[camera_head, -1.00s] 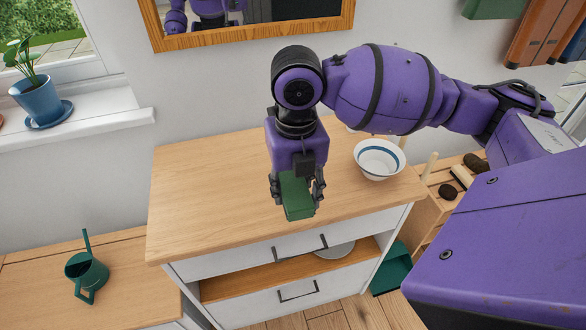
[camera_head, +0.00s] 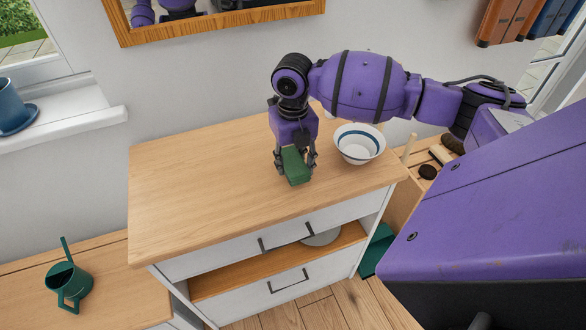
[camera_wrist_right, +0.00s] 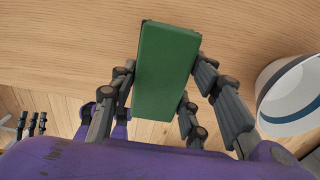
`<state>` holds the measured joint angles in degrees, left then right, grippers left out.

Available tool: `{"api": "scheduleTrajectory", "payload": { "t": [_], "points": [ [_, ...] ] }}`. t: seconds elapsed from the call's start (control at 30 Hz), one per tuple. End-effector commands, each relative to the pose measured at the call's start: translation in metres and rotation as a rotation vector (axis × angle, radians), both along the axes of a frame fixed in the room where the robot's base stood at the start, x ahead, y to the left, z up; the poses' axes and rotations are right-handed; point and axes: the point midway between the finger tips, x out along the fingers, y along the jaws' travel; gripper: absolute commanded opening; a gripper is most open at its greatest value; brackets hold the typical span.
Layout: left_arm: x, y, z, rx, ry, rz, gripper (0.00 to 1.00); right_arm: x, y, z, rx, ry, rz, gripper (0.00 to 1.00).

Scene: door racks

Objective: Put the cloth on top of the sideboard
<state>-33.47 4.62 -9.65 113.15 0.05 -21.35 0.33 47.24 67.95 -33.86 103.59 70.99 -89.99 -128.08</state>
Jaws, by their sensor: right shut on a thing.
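The green folded cloth (camera_head: 295,167) is a small block between the fingers of my right gripper (camera_head: 296,172), over the front part of the sideboard top (camera_head: 200,185). My right gripper is shut on it and points down. In the right wrist view the cloth (camera_wrist_right: 167,72) lies between the two fingers (camera_wrist_right: 165,100), with the wooden top behind it. Whether the cloth touches the top or hangs just above it, I cannot tell.
A white bowl with a blue band (camera_head: 359,144) stands on the sideboard just right of my gripper. A green watering can (camera_head: 68,280) stands on a lower surface at left. The left half of the sideboard top is clear. A framed mirror (camera_head: 215,18) hangs behind.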

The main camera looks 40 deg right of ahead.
Motion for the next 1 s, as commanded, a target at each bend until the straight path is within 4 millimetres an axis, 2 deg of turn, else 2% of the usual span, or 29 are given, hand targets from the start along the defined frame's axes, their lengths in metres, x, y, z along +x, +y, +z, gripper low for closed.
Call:
{"api": "scheduleTrajectory", "payload": {
  "t": [0.1,0.2,0.6,0.63,0.73,1.0],
  "points": [
    [0.0,0.0,-0.001,0.0,0.0,0.0,0.4,0.0,-0.001,-0.021,0.001,0.004,-0.001,0.19],
    [0.0,0.0,-0.001,0.0,0.001,0.0,0.4,0.0,-0.001,-0.032,0.0,0.001,-0.001,0.19],
    [-0.001,0.002,-0.002,0.003,0.002,0.001,0.4,0.0,-0.001,-0.037,-0.001,0.001,-0.001,0.19],
    [-0.001,0.002,-0.001,0.004,0.002,0.002,0.4,0.001,-0.001,-0.036,-0.001,0.0,-0.001,0.47],
    [-0.001,0.003,-0.001,0.004,0.002,0.002,0.4,0.0,-0.001,-0.036,-0.001,0.0,-0.001,0.6],
    [-0.001,0.003,-0.001,0.004,0.001,0.002,0.4,0.001,-0.001,-0.035,-0.001,0.0,-0.001,0.62]
  ]
}}
